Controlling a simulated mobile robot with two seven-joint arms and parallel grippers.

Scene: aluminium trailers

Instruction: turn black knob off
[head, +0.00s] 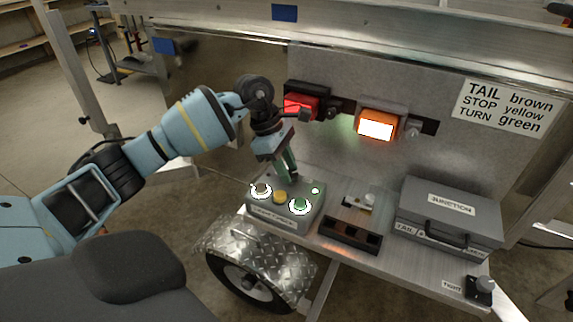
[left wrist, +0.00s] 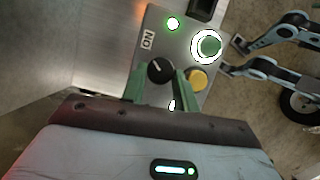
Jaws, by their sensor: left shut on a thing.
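A grey control box (head: 272,222) stands on the trailer's metal shelf. The black knob (left wrist: 160,70) shows in the left wrist view on the box's top, with a pale pointer line on it. An upside-down "ON" label (left wrist: 147,40) lies beside it. My left gripper (left wrist: 160,84) has its green fingers on either side of the knob and is shut on it. In the head view my left gripper (head: 288,172) reaches down to the back of the box and hides the knob.
The box also bears a white-ringed button (head: 261,190), a yellow button (head: 279,197), a green button (head: 299,206) and a lit green lamp (head: 315,190). Behind are a red lamp (head: 301,107) and a lit orange lamp (head: 376,124). A grey case (head: 447,217) stands at right.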

